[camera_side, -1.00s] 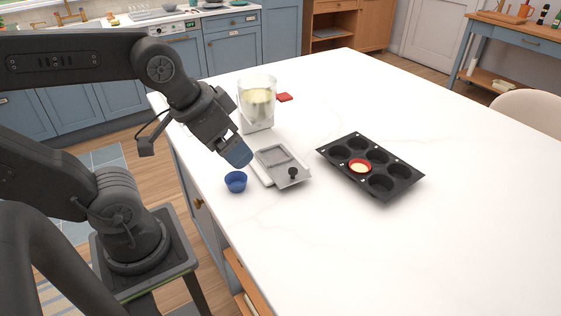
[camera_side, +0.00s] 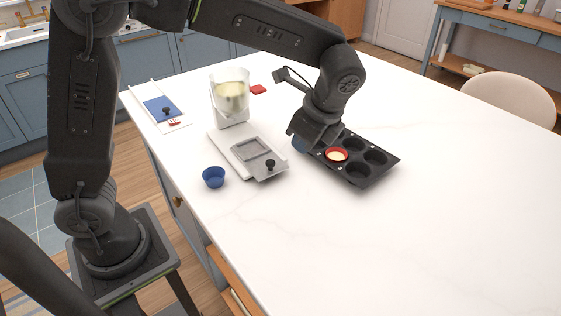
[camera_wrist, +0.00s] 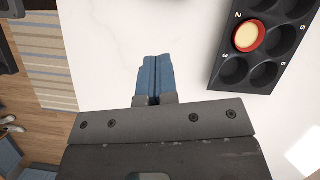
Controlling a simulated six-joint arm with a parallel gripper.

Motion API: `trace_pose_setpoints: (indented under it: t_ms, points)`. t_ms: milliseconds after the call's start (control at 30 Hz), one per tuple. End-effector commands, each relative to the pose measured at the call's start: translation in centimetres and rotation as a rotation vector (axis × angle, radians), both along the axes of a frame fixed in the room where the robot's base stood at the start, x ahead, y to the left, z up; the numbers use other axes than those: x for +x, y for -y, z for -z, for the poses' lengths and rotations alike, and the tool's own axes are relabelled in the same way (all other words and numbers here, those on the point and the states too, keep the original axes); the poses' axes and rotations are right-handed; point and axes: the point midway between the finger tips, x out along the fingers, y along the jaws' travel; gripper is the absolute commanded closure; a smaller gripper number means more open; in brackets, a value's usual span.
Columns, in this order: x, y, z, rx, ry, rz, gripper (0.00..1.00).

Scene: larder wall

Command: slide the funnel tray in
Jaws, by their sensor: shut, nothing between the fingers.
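The grey tray (camera_side: 262,163) with a square recess and a black knob (camera_side: 270,164) lies on a long white base (camera_side: 222,145), its knob end sticking out past the base's front. It appears to be the funnel tray. A clear dispenser (camera_side: 230,95) with pale yellow contents stands at the back of that base. My gripper (camera_side: 301,144) is shut and empty, to the right of the tray, at the left edge of the muffin tin. In the wrist view its blue fingers (camera_wrist: 153,78) are together over bare white worktop.
The black muffin tin (camera_side: 361,172) holds a red cup (camera_side: 337,155) with pale filling; its other wells look empty. A blue cup (camera_side: 213,177) stands left of the tray. The right worktop is clear.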

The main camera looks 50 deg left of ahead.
Motion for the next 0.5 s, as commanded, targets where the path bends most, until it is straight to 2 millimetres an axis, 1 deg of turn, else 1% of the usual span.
trace_pose_setpoints:
  t_ms: [33,100,233,367,500]
  points:
    - [0.6,0.5,0.8,0.021,-0.032,0.039,1.00]
    - [1.1,0.9,1.5,0.041,-0.063,0.080,1.00]
    - [1.5,1.1,2.1,0.058,-0.089,0.114,1.00]
    - [1.4,0.7,3.1,0.059,-0.092,0.116,1.00]
    - [1.2,-0.4,5.3,0.059,-0.094,0.113,1.00]
